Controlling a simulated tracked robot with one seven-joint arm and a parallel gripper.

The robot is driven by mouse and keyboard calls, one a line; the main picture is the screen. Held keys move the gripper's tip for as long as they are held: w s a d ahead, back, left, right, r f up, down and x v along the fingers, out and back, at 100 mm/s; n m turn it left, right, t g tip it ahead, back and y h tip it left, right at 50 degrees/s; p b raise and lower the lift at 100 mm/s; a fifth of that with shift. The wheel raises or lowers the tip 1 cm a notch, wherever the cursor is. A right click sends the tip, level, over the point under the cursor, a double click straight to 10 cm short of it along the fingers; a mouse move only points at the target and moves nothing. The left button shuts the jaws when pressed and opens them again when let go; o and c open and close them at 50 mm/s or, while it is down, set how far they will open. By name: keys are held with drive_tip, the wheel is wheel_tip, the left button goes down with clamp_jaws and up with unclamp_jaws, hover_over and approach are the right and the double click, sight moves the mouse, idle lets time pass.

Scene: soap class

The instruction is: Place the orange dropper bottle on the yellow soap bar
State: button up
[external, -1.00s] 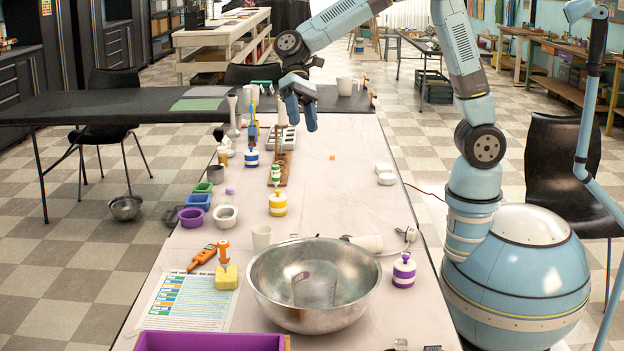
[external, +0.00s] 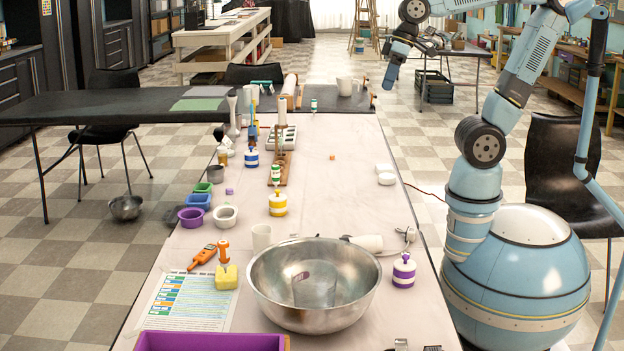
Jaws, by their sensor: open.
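The orange dropper bottle (external: 224,253) stands upright at the near left of the table. The bar lies on the right edge of a printed sheet. My gripper (external: 391,77) is raised at the far right of the table, well away from both. It is open and nothing shows in it.
A large steel bowl (external: 314,318) stands right of the soap bar. An orange handheld tool (external: 203,257) lies to the left, and a white cup (external: 261,237) is behind. A purple tray (external: 210,342) is at the front. The table's middle right is mostly clear.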

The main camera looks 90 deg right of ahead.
drive_tip(key=s+d+n+t+h, duration=0.1)
drive_tip(key=s+d, duration=0.3)
drive_tip(key=s, duration=0.2)
drive_tip(key=shift+f+n+t+h, duration=0.3)
drive_tip(key=shift+f+t+h, duration=0.1)
drive_tip(key=shift+f, duration=0.05)
